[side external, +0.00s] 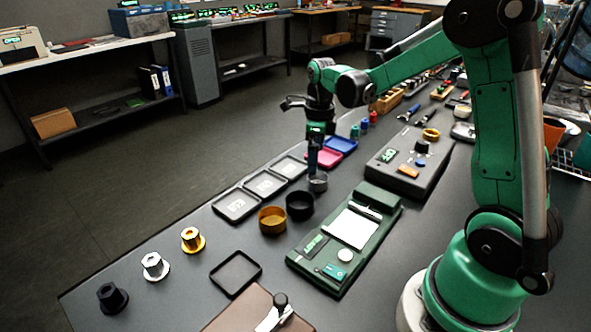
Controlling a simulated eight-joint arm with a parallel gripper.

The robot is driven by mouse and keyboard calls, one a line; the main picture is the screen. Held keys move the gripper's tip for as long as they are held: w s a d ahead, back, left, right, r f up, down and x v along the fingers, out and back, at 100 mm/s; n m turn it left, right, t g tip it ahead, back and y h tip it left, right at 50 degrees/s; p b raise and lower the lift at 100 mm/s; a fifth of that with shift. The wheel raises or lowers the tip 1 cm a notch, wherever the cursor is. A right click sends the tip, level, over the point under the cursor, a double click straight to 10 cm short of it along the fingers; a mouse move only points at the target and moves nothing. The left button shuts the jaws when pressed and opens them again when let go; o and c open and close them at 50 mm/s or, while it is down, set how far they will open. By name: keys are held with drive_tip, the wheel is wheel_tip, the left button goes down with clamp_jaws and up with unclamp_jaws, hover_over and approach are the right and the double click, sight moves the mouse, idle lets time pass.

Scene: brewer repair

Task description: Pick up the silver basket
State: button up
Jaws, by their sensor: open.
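The silver basket (318,182) is a small grey metallic round cup on the dark bench, at the far end of a short row of baskets. My gripper (313,172) points straight down at it, with its fingertips at or just above its rim. The fingers are dark and narrow, and they partly cover the basket's back. I cannot tell whether they touch it. A black basket (300,206) stands just in front of the silver one, and a gold basket (272,220) stands beside the black one.
Black trays (236,206) lie left of the baskets. A green scale-like device (345,238) and a grey control box (408,165) stand to the right. Gold, silver and black flanged parts (193,240) stand front left, near an empty tray (235,273). Pink and blue trays (340,145) lie behind.

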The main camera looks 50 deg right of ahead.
sight(317, 175)
drive_tip(key=shift+d+f+m, duration=0.55)
drive_tip(key=shift+f+m, duration=0.15)
drive_tip(key=shift+m, duration=0.4)
drive_tip(key=shift+f, duration=2.7)
drive_tip(key=c, duration=1.3)
drive_tip(key=shift+c, duration=0.2)
drive_tip(key=shift+r, duration=0.1)
